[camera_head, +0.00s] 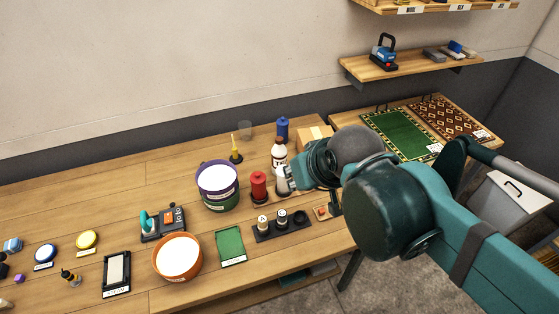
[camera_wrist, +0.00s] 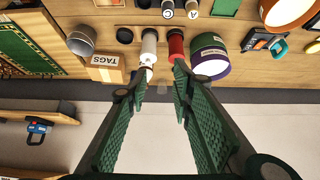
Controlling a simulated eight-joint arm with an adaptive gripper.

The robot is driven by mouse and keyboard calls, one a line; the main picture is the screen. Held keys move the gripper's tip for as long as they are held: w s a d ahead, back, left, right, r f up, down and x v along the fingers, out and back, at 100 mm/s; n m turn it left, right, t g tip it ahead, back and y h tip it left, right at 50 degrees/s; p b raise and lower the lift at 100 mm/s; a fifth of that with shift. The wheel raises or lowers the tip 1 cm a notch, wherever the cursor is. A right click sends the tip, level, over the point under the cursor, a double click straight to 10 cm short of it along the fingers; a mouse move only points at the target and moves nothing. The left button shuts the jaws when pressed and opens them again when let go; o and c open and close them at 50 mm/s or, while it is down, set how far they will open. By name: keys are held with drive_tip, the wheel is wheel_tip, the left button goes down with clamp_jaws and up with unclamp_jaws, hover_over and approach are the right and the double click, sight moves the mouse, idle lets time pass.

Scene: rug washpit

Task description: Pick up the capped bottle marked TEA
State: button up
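A blue bottle (camera_head: 282,128) stands behind. My gripper (camera_wrist: 160,82) is open with nothing between its fingers. In the head view my gripper (camera_head: 288,178) is close beside the white bottle, which it partly hides.
A purple-and-green bucket (camera_head: 219,198) stands left of the red bottle. A dark rack (camera_head: 280,230) with small lettered bottles sits in front. A TAGS box (camera_wrist: 106,68) stands close by. An orange bucket (camera_head: 177,266) and green pad (camera_head: 230,243) lie nearer the front.

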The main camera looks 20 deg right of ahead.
drive_tip(key=o, duration=1)
drive_tip(key=m+g+h+b, duration=0.2)
drive_tip(key=m+g+b, duration=0.1)
drive_tip(key=m, duration=0.3)
approach(279, 151)
drive_tip(key=s, duration=0.3)
drive_tip(key=shift+m+h, duration=0.4)
drive_tip(key=shift+m, duration=0.2)
drive_tip(key=w+f, duration=0.3)
drive_tip(key=f, duration=0.2)
drive_tip(key=w+d+f, duration=0.1)
drive_tip(key=w+f, duration=0.1)
drive_tip(key=shift+w+f, duration=0.15)
drive_tip(key=shift+w, duration=0.2)
drive_tip(key=shift+w+f+g, duration=0.2)
drive_tip(key=shift+f+g, duration=0.1)
drive_tip(key=shift+f, duration=0.05)
drive_tip(key=shift+d, duration=0.1)
